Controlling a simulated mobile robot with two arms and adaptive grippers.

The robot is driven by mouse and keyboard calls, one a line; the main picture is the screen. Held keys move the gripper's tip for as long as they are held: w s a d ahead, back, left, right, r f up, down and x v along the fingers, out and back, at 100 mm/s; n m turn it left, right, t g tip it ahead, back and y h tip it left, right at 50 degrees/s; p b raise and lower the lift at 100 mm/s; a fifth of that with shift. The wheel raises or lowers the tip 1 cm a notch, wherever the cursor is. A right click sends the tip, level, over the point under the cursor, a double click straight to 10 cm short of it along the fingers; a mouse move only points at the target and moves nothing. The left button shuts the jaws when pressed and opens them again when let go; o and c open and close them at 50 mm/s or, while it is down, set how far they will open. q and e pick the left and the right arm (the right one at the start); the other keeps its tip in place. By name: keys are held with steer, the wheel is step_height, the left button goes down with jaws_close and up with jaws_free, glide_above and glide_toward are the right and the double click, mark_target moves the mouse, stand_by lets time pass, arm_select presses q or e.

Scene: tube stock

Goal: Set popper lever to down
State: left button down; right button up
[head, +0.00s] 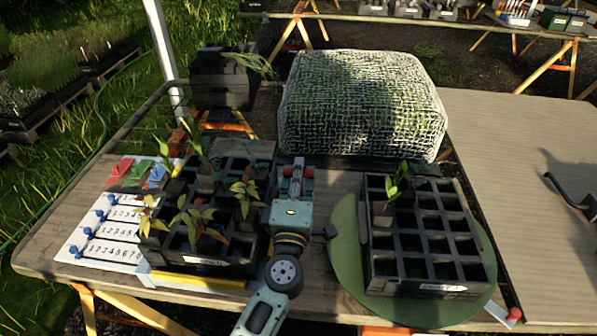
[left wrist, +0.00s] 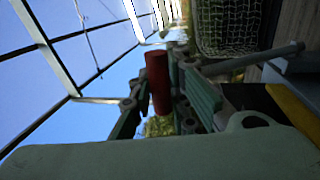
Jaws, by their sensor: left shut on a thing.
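My left gripper (head: 297,172) reaches in over the table between the two black trays. Its fingers are shut on a red cylindrical grip, which shows between them in the left wrist view (left wrist: 158,82). I take this grip to be the handle of the popper lever. In the head view only a small red part shows at the fingers, and my gripper hides the rest. Whether the lever is up or down cannot be told. My right gripper is not in view.
A black cell tray with seedlings (head: 222,268) is left of my gripper. Another cell tray (head: 400,268) stands on a green disc (head: 350,250) at right. A mesh-covered block (head: 360,105) is behind. A red knob (head: 514,314) sits at the front right. Brown board at right is mostly clear.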

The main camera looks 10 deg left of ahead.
arm_select(q)
steer(key=shift+s+f, duration=0.1)
steer(key=s+f+b, duration=0.5)
steer(key=s+f, duration=0.3)
steer(key=f, duration=0.2)
steer(key=shift+s+b, duration=0.25)
steer(key=shift+b, duration=0.15)
stand_by(0.3)
steer(key=c, duration=2.1)
jaws_free()
steer(key=o, duration=0.5)
steer(key=shift+s+r, duration=0.2)
steer(key=shift+s, duration=0.1)
steer(key=shift+c, duration=0.2)
steer(key=shift+w, duration=0.1)
steer(key=shift+f, duration=0.1)
